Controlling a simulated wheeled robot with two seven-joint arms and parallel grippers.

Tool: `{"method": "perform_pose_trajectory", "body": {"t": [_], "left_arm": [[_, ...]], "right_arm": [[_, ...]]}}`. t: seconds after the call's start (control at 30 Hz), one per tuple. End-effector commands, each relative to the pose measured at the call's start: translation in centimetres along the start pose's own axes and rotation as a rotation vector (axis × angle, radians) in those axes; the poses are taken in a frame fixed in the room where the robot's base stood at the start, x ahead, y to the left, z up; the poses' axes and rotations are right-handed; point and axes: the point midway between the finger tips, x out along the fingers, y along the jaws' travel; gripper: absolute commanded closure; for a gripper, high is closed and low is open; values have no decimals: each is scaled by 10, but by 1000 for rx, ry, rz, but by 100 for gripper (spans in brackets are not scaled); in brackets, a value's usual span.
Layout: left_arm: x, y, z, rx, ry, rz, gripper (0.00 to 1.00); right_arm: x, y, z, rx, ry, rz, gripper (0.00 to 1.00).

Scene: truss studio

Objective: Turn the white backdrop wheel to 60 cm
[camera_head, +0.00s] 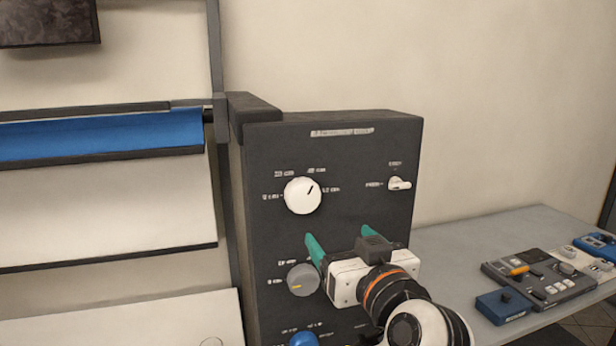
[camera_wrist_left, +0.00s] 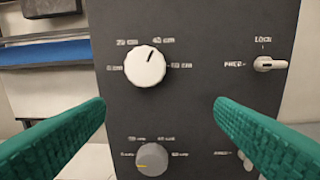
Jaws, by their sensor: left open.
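The white wheel (camera_head: 303,195) sits on the front of a dark control box (camera_head: 345,150), with small cm labels around it. It also shows in the left wrist view (camera_wrist_left: 145,67), where its dark pointer line slants up and right, toward the label that seems to read 40 cm. The label right of the wheel seems to read 60 cm. My left gripper (camera_head: 339,236) has teal fingers spread open and empty. It is below and right of the white wheel, apart from it. In the left wrist view the wheel lies above and between the fingers. My right gripper is not in view.
A grey wheel (camera_head: 303,280) and a blue knob (camera_head: 303,340) sit below the white wheel. A white lever (camera_head: 400,183) is at upper right. Blue roll (camera_head: 100,138) hangs at left. A grey table (camera_head: 470,240) at right holds a control panel (camera_head: 540,280).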

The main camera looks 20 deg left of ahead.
Motion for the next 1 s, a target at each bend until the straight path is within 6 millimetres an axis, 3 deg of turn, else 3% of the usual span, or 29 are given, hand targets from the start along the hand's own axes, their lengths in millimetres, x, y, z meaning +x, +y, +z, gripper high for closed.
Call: {"method": "perform_pose_trajectory", "body": {"t": [0.03, 0.07, 0.23, 0.7, 1.0], "left_arm": [[-8, 9, 18, -49, -13, 12, 22], [-12, 12, 24, -70, -17, 17, 22], [-8, 20, 32, -104, -23, 33, 22], [79, 23, 35, -95, -22, 34, 22], [103, 23, 31, -100, -20, 31, 22]], "right_arm": [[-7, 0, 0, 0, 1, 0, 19], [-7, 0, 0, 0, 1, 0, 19], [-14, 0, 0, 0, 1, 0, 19], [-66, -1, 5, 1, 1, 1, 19], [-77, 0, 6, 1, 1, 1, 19]]}}
